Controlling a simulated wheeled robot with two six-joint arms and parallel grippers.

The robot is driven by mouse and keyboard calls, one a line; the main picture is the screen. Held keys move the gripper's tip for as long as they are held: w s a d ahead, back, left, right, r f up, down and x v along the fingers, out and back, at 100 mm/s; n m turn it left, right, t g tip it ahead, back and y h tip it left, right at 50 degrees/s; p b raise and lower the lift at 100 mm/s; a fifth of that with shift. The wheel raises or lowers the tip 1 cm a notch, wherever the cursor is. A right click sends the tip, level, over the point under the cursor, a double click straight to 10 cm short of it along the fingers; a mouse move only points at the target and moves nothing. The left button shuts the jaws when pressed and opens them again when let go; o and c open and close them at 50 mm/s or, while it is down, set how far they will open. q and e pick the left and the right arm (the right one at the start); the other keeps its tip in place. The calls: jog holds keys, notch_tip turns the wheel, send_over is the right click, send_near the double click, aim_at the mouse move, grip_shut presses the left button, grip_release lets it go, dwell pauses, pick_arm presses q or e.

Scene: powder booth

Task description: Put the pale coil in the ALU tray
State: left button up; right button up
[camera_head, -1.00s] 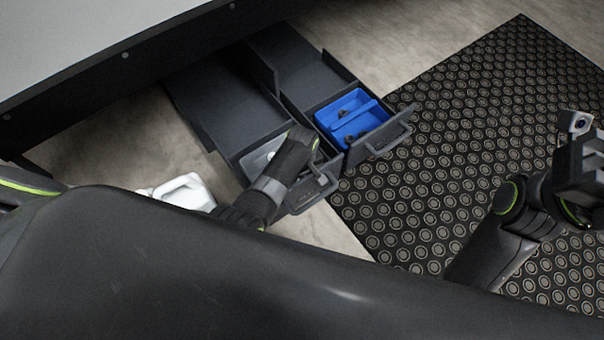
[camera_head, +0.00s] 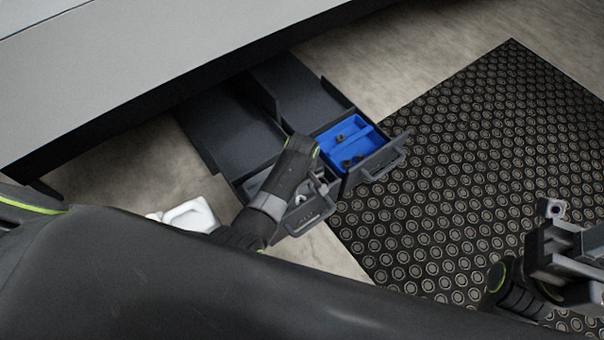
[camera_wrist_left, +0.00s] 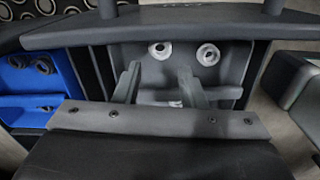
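Two pale coils, one on the left (camera_wrist_left: 160,50) and one on the right (camera_wrist_left: 207,53), lie apart in a grey tray (camera_wrist_left: 228,75) in the left wrist view. The grey tray is inside the nearer open drawer (camera_head: 307,217). My left gripper (camera_wrist_left: 157,76) is open above this tray, its fingertips pointing toward the coils with nothing between them. In the head view my left gripper (camera_head: 316,178) hides most of the tray. My right gripper (camera_head: 562,240) is at the right edge, away from the drawers; its fingers are unclear. I cannot read any ALU label.
A second open drawer beside it holds a blue tray (camera_head: 368,138) with several dark coils (camera_head: 341,139). A white container (camera_head: 188,216) stands on the floor left of my left arm. A black studded mat (camera_head: 440,170) lies right of the drawers.

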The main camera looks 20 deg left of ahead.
pick_arm(q)
jog(key=shift+r+p, duration=0.75)
jog(key=shift+r, duration=1.05)
